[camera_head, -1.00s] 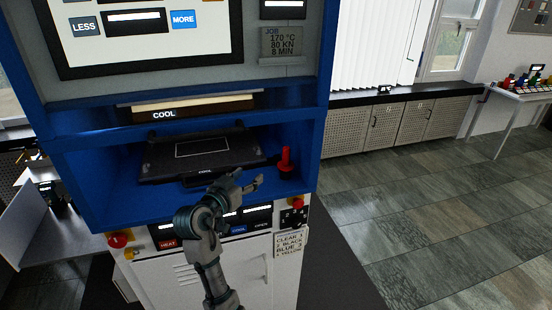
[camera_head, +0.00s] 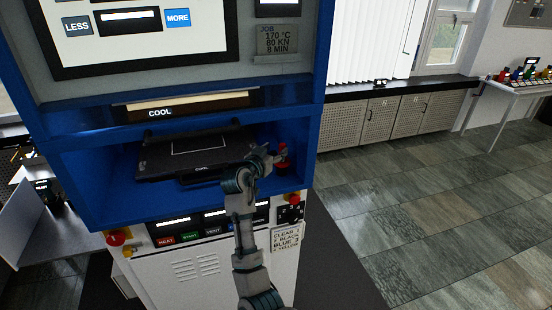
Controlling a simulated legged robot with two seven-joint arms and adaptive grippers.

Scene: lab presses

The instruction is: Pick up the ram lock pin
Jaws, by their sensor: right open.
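The ram lock pin appears to be the red upright pin (camera_head: 282,152) at the right side of the blue press bay. Its lower part is partly covered by my gripper. My right gripper (camera_head: 278,157) is open, with its fingers at the red pin. I cannot tell whether they touch it or only stand around it. My right arm comes up from the bottom of the picture in front of the white cabinet. My left gripper is not in view.
A black plate (camera_head: 190,155) with a handle lies in the bay, left of my gripper. The blue press frame (camera_head: 318,120) bounds the bay on the right. Below is a control panel with a red knob (camera_head: 295,198). The floor at right is clear.

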